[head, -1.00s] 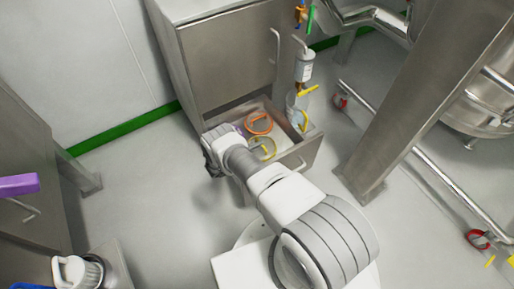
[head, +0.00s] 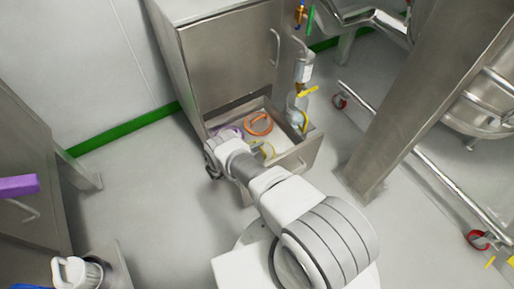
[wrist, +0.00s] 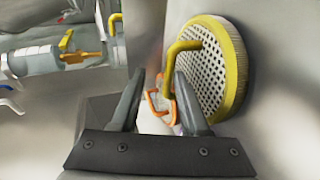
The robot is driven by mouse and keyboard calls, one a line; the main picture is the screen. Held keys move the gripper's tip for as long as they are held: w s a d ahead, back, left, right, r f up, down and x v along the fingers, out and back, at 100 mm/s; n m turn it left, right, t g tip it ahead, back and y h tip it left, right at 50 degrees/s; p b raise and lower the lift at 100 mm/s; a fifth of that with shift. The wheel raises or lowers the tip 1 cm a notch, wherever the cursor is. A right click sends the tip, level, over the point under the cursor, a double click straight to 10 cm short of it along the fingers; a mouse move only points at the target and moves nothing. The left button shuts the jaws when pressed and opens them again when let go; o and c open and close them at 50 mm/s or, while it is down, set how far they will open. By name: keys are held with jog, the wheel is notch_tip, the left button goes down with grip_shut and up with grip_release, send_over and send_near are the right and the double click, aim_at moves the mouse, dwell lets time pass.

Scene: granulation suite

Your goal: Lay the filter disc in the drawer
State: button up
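The drawer (head: 297,157) is pulled open below the cabinet. A perforated metal disc with a yellow rim and yellow handle (wrist: 232,62) fills the right of the wrist view, close to my gripper. A yellow piece (head: 266,150), seemingly the same disc, shows inside the drawer, partly behind my arm. In the head view my gripper (head: 212,164) is at the drawer's left side, mostly hidden by the wrist.
An orange ring-shaped item (head: 258,124) and a purple item (head: 230,131) are in the drawer; orange (wrist: 155,103) also shows between the fingers in the wrist view.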

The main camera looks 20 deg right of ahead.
jog(key=shift+r, duration=0.15)
jog(key=shift+r, duration=0.25)
jog(key=p+v, duration=0.2)
jog(key=v, duration=1)
jog(key=shift+r, duration=0.3)
